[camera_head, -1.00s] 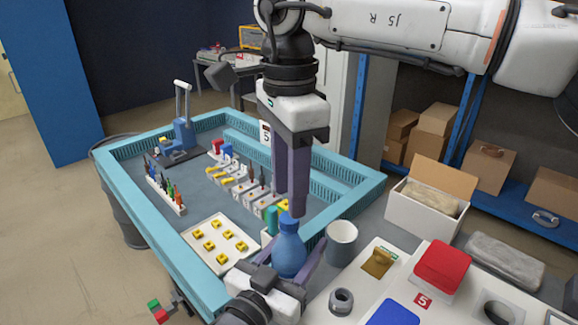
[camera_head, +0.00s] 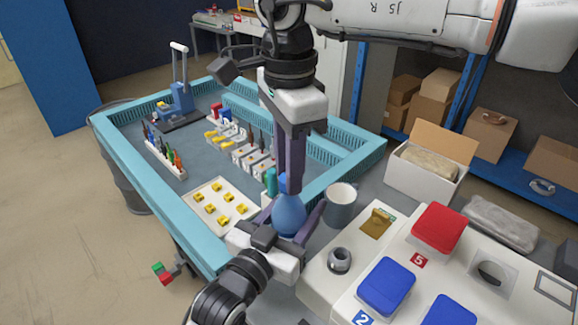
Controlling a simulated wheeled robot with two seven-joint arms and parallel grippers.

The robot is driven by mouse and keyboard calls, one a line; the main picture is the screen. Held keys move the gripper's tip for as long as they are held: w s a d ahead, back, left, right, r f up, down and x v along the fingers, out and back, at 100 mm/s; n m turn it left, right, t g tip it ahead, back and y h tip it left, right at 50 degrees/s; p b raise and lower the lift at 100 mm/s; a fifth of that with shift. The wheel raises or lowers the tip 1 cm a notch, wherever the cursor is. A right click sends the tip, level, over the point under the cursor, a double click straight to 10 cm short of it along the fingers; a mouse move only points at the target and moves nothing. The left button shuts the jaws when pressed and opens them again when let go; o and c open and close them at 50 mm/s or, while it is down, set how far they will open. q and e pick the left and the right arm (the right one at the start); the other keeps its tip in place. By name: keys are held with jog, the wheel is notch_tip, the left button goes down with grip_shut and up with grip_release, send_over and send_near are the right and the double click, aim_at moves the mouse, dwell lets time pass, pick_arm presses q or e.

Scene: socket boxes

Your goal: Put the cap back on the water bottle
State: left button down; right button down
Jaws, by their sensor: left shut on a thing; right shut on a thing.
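The blue water bottle (camera_head: 289,216) stands upright in front of the tray's near edge. My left gripper (camera_head: 286,222), coming in from below, is shut around its body. My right gripper (camera_head: 289,190) points straight down from above, with its fingertips at the bottle's top. It is shut on a small blue piece, the cap (camera_head: 283,183), mostly hidden by the fingers. The cap is in line with the bottle's neck. I cannot tell whether it is seated on it, as the fingers cover the neck.
A grey cup (camera_head: 341,205) stands close right of the bottle. A turquoise-rimmed tray (camera_head: 160,232) with tools and yellow parts lies behind and left. A white panel (camera_head: 405,262) with red and blue blocks is at right. An open carton (camera_head: 426,178) stands behind it.

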jog(key=m, duration=1)
jog(key=shift+m, duration=0.4)
jog(key=m, duration=1.1)
jog(key=shift+m, duration=0.3)
jog(key=c, duration=1.4)
grip_release()
notch_tip(320, 180, up, 12)
jog(key=shift+f, duration=0.1)
